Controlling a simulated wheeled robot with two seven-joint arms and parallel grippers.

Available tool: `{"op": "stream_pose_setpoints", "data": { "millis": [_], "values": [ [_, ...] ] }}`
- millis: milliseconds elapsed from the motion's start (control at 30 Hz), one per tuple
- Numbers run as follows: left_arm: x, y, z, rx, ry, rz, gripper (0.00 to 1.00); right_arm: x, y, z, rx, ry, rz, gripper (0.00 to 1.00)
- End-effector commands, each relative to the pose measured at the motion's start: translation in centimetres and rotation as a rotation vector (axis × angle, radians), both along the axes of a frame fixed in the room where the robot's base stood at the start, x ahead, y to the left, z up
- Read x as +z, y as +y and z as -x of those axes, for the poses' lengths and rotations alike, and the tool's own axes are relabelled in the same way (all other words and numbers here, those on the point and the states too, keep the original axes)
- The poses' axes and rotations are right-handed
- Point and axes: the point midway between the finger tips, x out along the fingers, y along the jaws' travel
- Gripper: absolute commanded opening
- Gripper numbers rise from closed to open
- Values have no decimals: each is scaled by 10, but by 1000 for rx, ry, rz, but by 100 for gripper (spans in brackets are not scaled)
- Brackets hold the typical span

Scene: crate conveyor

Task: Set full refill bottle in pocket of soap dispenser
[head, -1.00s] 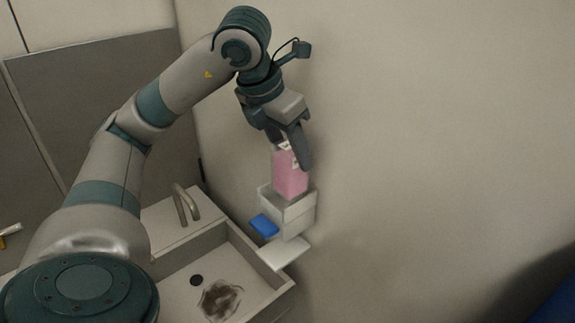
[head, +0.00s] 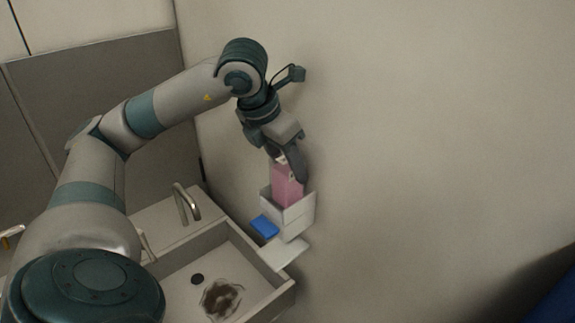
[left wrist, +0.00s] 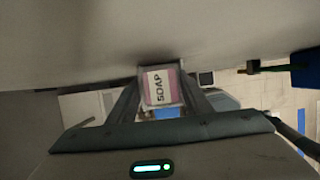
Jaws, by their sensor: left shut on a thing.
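The pink refill bottle (head: 287,186) is upright, with its lower part inside the open top of the white soap dispenser (head: 298,213) on the wall. My left gripper (head: 289,163) points down and is shut on the bottle's upper part. In the left wrist view the bottle (left wrist: 161,87) sits between the two fingers and shows a white label reading SOAP. The dispenser has a blue lever (head: 264,226) at its front left. The dispenser's walls hide the bottle's bottom end, so I cannot tell whether it rests on the pocket floor. My right gripper is not in view.
A white drip tray (head: 284,254) sticks out below the dispenser. A sink (head: 180,293) with a dark stain and drain lies below left, with a curved tap (head: 185,203) behind it. The wall right of the dispenser is bare.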

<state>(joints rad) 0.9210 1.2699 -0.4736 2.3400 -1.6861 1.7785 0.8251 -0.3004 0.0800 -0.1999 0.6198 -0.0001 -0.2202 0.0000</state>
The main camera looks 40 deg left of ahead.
Motion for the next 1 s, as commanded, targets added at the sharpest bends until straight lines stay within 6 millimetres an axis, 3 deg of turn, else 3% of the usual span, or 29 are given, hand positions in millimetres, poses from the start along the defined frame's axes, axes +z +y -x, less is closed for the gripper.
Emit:
{"op": "stream_pose_setpoints", "data": {
  "millis": [200,633,667,700,733,1000],
  "values": [
    [-12,0,0,-1,0,-1,10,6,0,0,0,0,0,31],
    [-16,0,0,-1,-2,0,10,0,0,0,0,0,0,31],
    [-15,0,0,-1,0,0,50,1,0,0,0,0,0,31],
    [-15,0,0,-1,0,0,59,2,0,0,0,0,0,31],
    [-15,0,0,-1,0,0,64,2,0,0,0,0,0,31],
    [-15,0,0,-1,0,0,64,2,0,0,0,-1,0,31]
  ]
}}
